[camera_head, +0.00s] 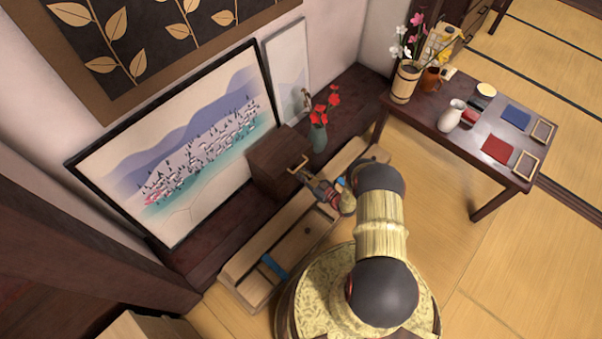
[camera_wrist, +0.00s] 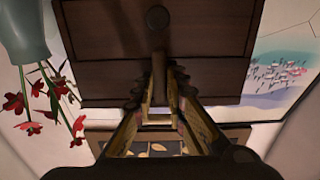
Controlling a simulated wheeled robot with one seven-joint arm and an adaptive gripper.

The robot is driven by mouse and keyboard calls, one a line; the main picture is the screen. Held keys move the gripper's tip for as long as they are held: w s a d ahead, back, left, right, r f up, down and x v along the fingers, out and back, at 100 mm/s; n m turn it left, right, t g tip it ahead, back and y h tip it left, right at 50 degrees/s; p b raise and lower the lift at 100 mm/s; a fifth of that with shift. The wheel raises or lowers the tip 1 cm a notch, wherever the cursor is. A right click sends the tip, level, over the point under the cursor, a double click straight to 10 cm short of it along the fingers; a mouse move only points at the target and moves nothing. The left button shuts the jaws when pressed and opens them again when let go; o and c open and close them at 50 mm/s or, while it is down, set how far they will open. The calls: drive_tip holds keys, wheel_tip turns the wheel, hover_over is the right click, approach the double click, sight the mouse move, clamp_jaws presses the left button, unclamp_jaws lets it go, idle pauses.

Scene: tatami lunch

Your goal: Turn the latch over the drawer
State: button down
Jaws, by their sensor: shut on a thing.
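A small dark wooden drawer box (camera_head: 274,172) stands on the low dark ledge by the wall. Its front fills the top of the wrist view (camera_wrist: 95,45), which appears upside down. The latch (camera_head: 298,164) shows as a small brass-coloured piece at the box front. In the wrist view a round dark boss (camera_wrist: 157,18) has a dark bar running from it to my fingertips. My gripper (camera_wrist: 160,82) is shut on the latch; in the head view it reaches the box front (camera_head: 308,178). The fingers hide the latch's gripped end, so its exact angle is unclear.
A green vase with red flowers (camera_head: 318,136) stands close right of the box, also in the wrist view (camera_wrist: 22,30). A framed landscape (camera_head: 185,150) leans behind. A long wooden tray-like unit (camera_head: 245,262) lies in front. A low table (camera_head: 475,195) stands at right.

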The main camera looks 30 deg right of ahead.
drive_tip(key=shift+f, duration=0.1)
drive_tip(key=c, duration=1.9)
unclamp_jaws()
drive_tip(key=shift+o, duration=0.5)
drive_tip(key=v, duration=1.2)
drive_tip(key=shift+d, duration=0.1)
